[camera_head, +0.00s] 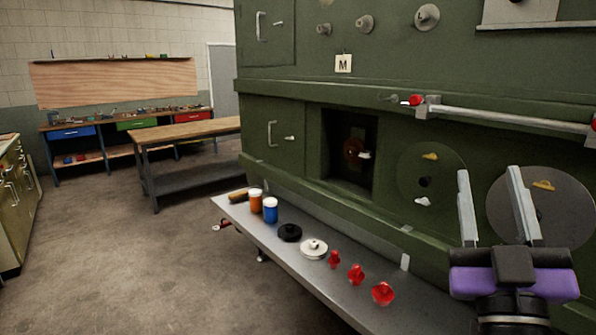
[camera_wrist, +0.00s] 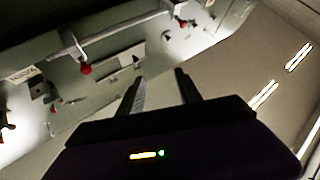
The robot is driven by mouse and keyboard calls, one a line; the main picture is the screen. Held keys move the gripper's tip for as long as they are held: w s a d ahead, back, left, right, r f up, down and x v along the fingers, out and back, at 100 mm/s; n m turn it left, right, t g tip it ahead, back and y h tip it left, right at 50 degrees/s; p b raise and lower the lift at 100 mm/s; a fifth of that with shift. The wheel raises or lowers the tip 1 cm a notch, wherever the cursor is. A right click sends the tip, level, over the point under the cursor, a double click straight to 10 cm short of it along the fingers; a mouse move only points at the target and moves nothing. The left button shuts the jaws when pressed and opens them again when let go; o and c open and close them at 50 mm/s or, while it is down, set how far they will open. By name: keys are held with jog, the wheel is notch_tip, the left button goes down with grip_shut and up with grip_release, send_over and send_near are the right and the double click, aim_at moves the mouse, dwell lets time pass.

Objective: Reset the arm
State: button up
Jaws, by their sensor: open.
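My gripper (camera_head: 493,205) is at the lower right of the head view, in front of the green panel wall (camera_head: 310,88). Its two pale fingers point up and stand apart, with nothing between them. In the wrist view my gripper (camera_wrist: 158,85) also shows its two dark fingers spread and empty. The wrist camera looks up past them towards the wall and the ceiling lights (camera_wrist: 298,57). The fingers overlap a round grey disc (camera_head: 560,205) on the wall in the head view; I cannot tell the gap between them.
A grey shelf (camera_head: 240,212) below the wall holds orange and blue jars, a black knob, a white knob and several red knobs (camera_head: 383,293). A rail (camera_head: 500,117) with red ends juts from the wall. A wooden table (camera_head: 190,129) stands behind open floor (camera_head: 130,260).

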jog(key=s+a+f+n+g+y, duration=0.2)
jog(key=s+a+f+y, duration=0.3)
jog(key=f, duration=0.6)
jog(key=s+f+n+g+y, duration=0.1)
jog(key=s+f+n+y, duration=0.15)
jog(key=s+f, duration=0.55)
jog(key=s+f+m+g+h, duration=0.1)
jog(key=s+f+m+g, duration=0.4)
jog(key=s+f, duration=1.2)
jog(key=s+g, duration=0.2)
jog(key=s, duration=0.1)
jog(key=shift+s+f, duration=0.15)
jog(key=shift+f, duration=0.25)
jog(key=shift+d, duration=0.1)
